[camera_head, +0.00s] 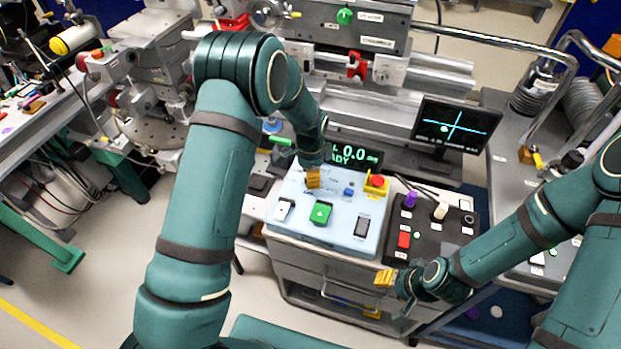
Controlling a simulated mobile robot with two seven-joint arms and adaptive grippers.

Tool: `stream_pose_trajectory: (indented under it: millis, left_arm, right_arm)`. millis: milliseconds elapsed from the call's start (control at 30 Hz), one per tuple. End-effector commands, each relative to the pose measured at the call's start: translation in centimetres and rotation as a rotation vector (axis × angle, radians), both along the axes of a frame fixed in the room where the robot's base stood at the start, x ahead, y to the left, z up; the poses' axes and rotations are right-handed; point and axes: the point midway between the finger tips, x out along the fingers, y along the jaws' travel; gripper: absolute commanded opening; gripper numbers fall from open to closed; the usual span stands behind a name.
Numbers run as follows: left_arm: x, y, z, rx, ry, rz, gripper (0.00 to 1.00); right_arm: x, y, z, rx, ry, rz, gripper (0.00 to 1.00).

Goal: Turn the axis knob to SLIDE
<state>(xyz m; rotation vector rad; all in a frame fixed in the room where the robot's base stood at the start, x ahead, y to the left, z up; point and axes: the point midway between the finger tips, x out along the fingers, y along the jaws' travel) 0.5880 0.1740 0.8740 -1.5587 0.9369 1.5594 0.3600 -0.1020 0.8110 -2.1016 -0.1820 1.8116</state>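A light-blue control box (291,190) stands on a grey cabinet in the middle. My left gripper (313,179) points down at the upper part of its top face, and its yellow fingertips look close to the surface. No knob marked SLIDE is readable; the axis knob may be hidden behind this gripper. I cannot tell whether the fingers hold anything. A black panel to the right carries a purple knob (410,199) and a cream knob (440,211). My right gripper (384,279) is in front of the cabinet, below the panels, its yellow fingertips apart from any control.
The blue box also has a green button (321,212), a white switch (284,209), a dark rocker (362,225) and a red button on a yellow base (377,182). A green-text display (352,156) and a crosshair monitor (455,128) stand behind.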

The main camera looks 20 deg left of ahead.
Motion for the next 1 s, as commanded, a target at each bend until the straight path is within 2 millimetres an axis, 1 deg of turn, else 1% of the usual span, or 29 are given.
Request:
stream_pose_trajectory:
  millis: [33,200,500,567,600,633,1000]
  left_arm:
    - [-0.03,0.03,-0.62,0.0,0.001,0.0,0.44]
    - [0.0,0.04,-1.48,0.0,0.0,0.001,0.44]
    - [0.0,0.02,-1.56,0.0,0.0,0.001,0.43]
    - [0.0,0.02,-1.55,0.0,0.0,0.001,0.22]
    - [0.0,0.02,-1.55,0.0,0.0,0.001,0.08]
    - [0.0,0.02,-1.55,0.0,0.0,0.001,0.0]
    - [-0.03,0.0,-1.59,0.0,0.0,0.009,0.0]
  right_arm:
    - [-0.02,0.0,-0.08,0.0,0.001,0.0,0.47]
    - [-0.05,0.01,-0.13,0.0,0.001,0.001,0.47]
    - [-0.05,0.01,-0.12,0.0,0.001,0.001,0.47]
    - [-0.05,0.01,-0.12,0.0,0.001,0.0,0.47]
    - [-0.05,0.01,-0.12,0.0,0.001,0.0,0.47]
    - [-0.05,0.01,-0.12,0.0,0.001,0.0,0.47]
    - [-0.04,0.01,-0.15,0.0,0.001,0.0,0.47]
